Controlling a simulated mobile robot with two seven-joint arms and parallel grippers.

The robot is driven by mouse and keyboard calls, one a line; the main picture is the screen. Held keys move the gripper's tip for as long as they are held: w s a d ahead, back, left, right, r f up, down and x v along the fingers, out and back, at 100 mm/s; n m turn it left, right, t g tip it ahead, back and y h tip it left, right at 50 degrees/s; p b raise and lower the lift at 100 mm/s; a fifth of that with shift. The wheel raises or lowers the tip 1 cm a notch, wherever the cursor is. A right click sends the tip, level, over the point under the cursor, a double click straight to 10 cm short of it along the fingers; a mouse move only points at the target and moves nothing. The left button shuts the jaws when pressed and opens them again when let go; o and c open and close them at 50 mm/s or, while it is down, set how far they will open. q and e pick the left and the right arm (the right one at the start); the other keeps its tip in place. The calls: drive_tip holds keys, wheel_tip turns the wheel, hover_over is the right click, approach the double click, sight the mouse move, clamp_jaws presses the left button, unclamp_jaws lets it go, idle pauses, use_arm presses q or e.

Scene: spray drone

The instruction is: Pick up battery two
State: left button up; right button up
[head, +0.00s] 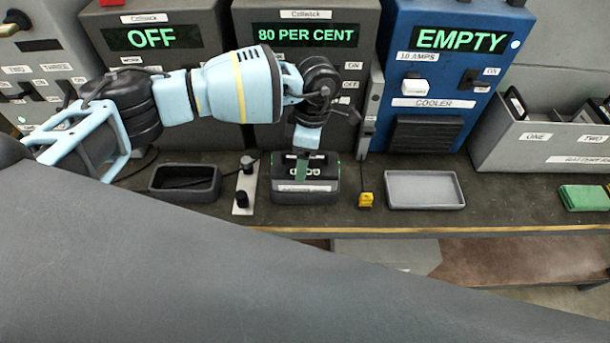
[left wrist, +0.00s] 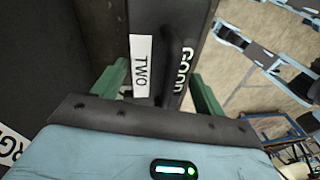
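A dark battery sits in the black holder (head: 305,198) in front of the charger reading 80 PER CENT. My left gripper (head: 303,165) points down over its top, with a green finger in front of it. In the left wrist view a white label reading TWO (left wrist: 141,68) and the lettering GOOD show on the dark battery (left wrist: 165,25). The green fingers of my left gripper (left wrist: 158,97) stand apart on either side of it and look open; whether they touch it is unclear. My right gripper is out of view.
An empty black tray (head: 186,196) and a small switch plate (head: 243,188) lie left of the holder. A yellow piece (head: 366,200), a grey tray (head: 424,204) and a green block (head: 584,198) lie to the right. Chargers and a battery bin (head: 545,160) line the back.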

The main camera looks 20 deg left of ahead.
use_arm(q)
drive_tip(key=c, duration=1.5)
drive_tip(key=shift+w+r, duration=0.1)
drive_tip(key=shift+r, duration=0.1)
clamp_jaws()
drive_tip(key=shift+r, duration=0.1)
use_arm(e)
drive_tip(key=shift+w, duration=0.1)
use_arm(q)
drive_tip(key=shift+r, duration=0.25)
wheel_tip(320, 180, up, 2)
drive_tip(key=shift+w+r+p, duration=0.1)
drive_tip(key=shift+r+p, duration=0.1)
drive_tip(key=shift+p, duration=0.25)
drive_tip(key=shift+r, duration=3.5)
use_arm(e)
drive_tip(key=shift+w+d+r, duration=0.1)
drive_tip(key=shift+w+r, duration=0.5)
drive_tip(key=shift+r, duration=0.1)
